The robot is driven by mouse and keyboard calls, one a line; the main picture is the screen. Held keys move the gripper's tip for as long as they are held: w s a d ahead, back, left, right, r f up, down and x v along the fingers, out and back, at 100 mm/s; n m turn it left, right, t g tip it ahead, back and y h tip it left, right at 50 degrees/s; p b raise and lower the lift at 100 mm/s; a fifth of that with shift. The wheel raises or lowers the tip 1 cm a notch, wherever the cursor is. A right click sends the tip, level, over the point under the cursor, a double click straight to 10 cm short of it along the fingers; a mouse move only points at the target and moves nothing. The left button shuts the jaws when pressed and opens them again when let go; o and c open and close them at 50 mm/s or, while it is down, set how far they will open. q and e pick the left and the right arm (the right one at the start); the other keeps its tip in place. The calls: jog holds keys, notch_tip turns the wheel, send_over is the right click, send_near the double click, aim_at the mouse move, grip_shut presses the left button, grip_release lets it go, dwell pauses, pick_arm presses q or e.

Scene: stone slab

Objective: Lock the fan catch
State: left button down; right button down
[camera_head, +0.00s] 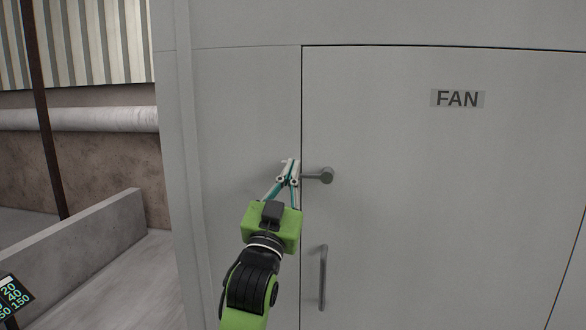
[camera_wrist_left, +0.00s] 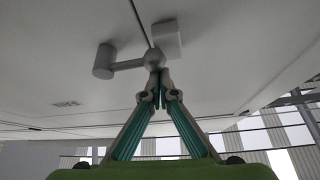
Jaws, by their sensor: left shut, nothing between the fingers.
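The grey fan door (camera_head: 440,200) is closed flush with the panel, with a dark seam along its left edge. The fan catch (camera_head: 327,175) has a round pivot on the door. Its bar runs roughly level to the left, toward the seam, and goes behind my left gripper (camera_head: 290,170). In the left wrist view the catch (camera_wrist_left: 104,61) shows its bar ending in a ball knob (camera_wrist_left: 154,58) close by a pale block (camera_wrist_left: 167,38). I cannot tell whether they touch. My left gripper's shut, empty fingertips (camera_wrist_left: 160,86) are right by the knob; contact is unclear. My right gripper is out of view.
A vertical handle (camera_head: 323,278) is on the door below the catch. A FAN label (camera_head: 458,98) is at its upper part. A low concrete wall (camera_head: 90,240) and a pale pipe (camera_head: 80,119) are at the left. The door face right of the catch is clear.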

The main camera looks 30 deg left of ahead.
pick_arm(q)
jog(key=shift+f, duration=0.35)
dwell(0.4)
jog(key=v, duration=1.2)
jog(key=shift+r, duration=0.25)
jog(key=shift+s, duration=0.1)
